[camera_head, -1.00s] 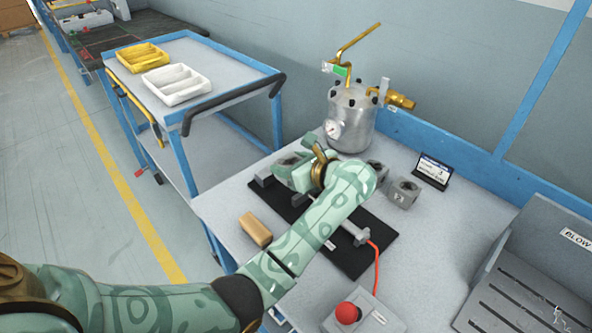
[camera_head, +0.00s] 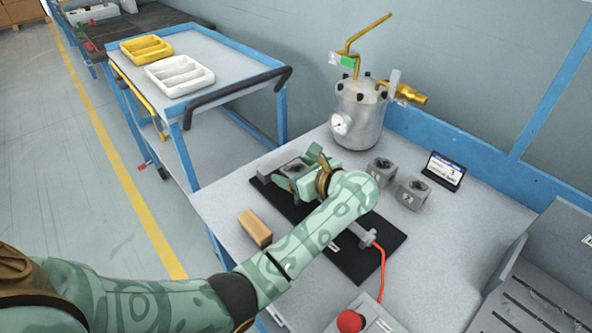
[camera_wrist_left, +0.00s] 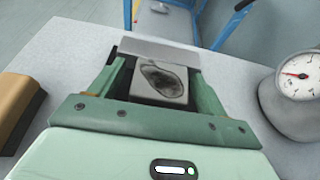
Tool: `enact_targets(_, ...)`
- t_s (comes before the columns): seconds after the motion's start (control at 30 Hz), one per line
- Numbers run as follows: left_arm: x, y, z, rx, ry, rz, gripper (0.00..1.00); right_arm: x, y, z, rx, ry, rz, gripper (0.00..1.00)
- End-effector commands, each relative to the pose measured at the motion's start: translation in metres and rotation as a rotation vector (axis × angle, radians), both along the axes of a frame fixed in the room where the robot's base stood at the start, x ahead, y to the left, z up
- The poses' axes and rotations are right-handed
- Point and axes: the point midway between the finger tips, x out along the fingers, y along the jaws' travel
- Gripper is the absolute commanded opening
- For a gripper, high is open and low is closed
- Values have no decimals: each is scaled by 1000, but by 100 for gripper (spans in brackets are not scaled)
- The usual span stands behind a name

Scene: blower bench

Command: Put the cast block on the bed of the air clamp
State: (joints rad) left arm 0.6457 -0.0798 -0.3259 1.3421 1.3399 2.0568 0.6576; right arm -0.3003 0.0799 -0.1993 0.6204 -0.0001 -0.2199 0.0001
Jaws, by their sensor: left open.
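The cast block, grey with a dark oval hollow in its top (camera_wrist_left: 160,82), sits between the fingers of my left gripper (camera_head: 298,166). The gripper is open, with a finger on either side of the block. In the head view the block (camera_head: 293,167) is partly hidden by the gripper and appears to rest on the bed of the air clamp. The clamp has a black base plate (camera_head: 385,252), a grey end jaw that shows in the wrist view (camera_wrist_left: 160,50), and a rod end (camera_head: 366,239) with a red hose. My forearm covers its middle. My right gripper is out of view.
Two more grey blocks (camera_head: 380,172) (camera_head: 412,192) stand right of the clamp. A pressure pot (camera_head: 358,112) stands behind. A tan block (camera_head: 255,228) lies at the left, a red button (camera_head: 350,321) in front, a small sign (camera_head: 444,170) and a grey blow bin (camera_head: 550,250) at the right.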

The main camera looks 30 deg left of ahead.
Motion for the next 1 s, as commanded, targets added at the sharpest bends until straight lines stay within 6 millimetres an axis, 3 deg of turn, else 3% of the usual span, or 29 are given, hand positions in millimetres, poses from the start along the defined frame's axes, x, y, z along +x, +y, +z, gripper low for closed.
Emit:
enact_targets(0.07,0,-1,5,1,-2,-1,76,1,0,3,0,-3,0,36)
enact_targets(0.5,-21,-62,30,-1,0,-1,76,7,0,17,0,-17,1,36)
enact_targets(1.0,-23,-65,31,1,0,0,76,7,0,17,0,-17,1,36)
